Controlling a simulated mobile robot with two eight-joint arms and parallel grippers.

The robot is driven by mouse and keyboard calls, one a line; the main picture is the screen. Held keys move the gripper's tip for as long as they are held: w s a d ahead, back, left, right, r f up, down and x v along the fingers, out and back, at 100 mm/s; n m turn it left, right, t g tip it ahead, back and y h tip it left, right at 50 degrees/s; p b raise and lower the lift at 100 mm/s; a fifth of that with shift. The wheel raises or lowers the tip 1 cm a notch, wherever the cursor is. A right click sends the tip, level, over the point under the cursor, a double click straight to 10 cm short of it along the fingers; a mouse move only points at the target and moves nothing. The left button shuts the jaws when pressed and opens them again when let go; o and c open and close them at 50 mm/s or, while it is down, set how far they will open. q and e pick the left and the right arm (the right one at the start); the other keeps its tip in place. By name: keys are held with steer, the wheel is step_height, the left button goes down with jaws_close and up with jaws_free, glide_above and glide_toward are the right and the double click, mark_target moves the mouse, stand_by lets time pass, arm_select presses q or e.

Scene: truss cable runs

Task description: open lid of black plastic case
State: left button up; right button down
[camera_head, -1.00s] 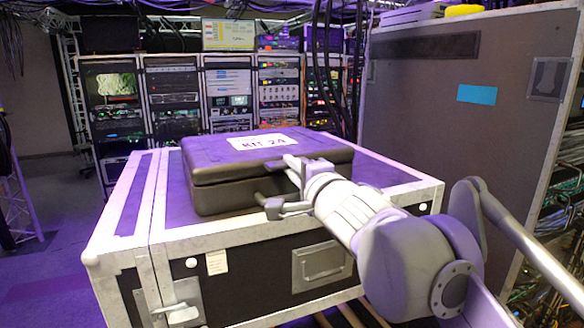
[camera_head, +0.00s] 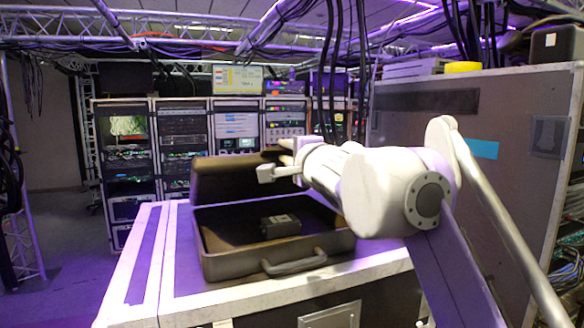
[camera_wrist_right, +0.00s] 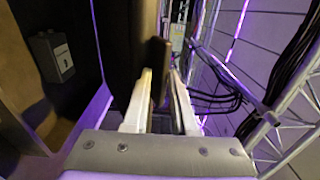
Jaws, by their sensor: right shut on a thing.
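The black plastic case (camera_head: 228,267) sits on top of a flight case, its grey handle (camera_head: 295,262) facing me. Its lid (camera_head: 228,180) is raised and stands roughly upright at the back of the case. A small dark box (camera_head: 281,225) lies inside; it also shows in the right wrist view (camera_wrist_right: 52,57). My right gripper (camera_head: 276,162) is at the lid's upper right edge. In the right wrist view, its fingers (camera_wrist_right: 161,90) stand either side of the dark lid edge (camera_wrist_right: 155,75) and are shut on it. My left gripper is not in view.
The flight case top (camera_head: 150,265) is clear to the left of the case. A tall dark panel with white edges (camera_head: 430,120) stands at right. Equipment racks (camera_head: 180,145) line the back, and black cables (camera_head: 335,70) hang behind the gripper.

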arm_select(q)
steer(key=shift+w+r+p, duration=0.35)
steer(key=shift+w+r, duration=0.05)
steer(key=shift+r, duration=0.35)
arm_select(e)
steer(key=shift+w+a+r, duration=0.15)
steer(key=shift+w+r, duration=0.25)
steer(key=shift+r, duration=0.15)
steer(key=shift+w+a+r, duration=0.15)
steer(key=shift+w+r, duration=0.25)
steer(key=shift+r, duration=0.1)
steer(key=c, duration=0.9)
jaws_free()
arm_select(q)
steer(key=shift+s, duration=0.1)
arm_select(e)
steer(key=shift+s, duration=0.1)
